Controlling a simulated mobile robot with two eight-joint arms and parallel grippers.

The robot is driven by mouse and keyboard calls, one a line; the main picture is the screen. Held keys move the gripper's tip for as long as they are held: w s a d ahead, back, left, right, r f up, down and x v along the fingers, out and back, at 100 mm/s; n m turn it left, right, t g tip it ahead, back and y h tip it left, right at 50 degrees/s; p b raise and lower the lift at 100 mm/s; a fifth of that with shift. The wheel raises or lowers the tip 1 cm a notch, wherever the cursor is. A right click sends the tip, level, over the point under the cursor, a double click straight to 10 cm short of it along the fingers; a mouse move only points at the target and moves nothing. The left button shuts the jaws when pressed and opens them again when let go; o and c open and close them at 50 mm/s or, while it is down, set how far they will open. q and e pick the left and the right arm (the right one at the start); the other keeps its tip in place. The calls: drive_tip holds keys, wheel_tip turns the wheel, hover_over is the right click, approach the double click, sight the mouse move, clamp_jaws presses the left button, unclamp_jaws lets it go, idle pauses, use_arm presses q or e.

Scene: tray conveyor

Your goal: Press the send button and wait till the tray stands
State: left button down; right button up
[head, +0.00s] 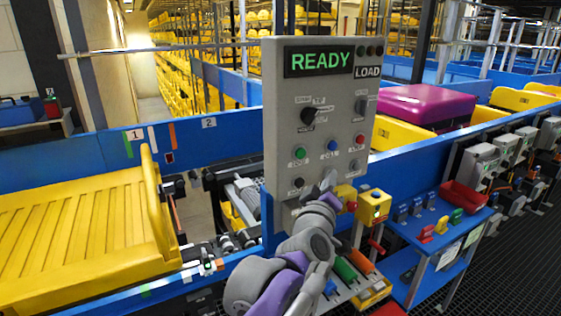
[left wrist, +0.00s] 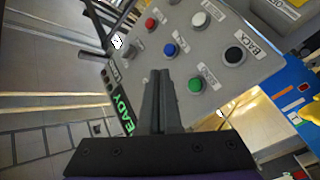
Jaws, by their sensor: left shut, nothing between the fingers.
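The control panel (head: 320,110) is a grey upright box with a lit green READY display and a LOAD label. Its green button (head: 299,153) sits left of a blue and a red one. In the left wrist view the green button (left wrist: 195,84) has a label that seems to read SEND. My left gripper (head: 327,182) is shut and empty, below the button row. In the left wrist view its fingertips (left wrist: 161,74) lie between the green button and the display; contact cannot be told. The yellow tray (head: 158,205) stands at the left, by marker 1.
A blue rail (head: 215,278) runs in front of the tray. A blue side table (head: 440,240) holds small coloured items and a red bin. A magenta case (head: 428,104) lies behind.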

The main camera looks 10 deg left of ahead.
sight(301, 153)
use_arm(q)
drive_tip(key=shift+w+a+r+n+y, duration=0.15)
drive_tip(key=shift+a+r+n+y, duration=0.05)
drive_tip(key=shift+n+y, duration=0.1)
drive_tip(key=w+a+p, duration=0.1)
drive_tip(key=w, duration=0.1)
drive_tip(key=w+a+p, duration=0.1)
drive_tip(key=w+a, duration=0.1)
drive_tip(key=w+a+p, duration=0.1)
drive_tip(key=w+a, duration=0.1)
drive_tip(key=w, duration=0.1)
idle(0.6)
idle(1.8)
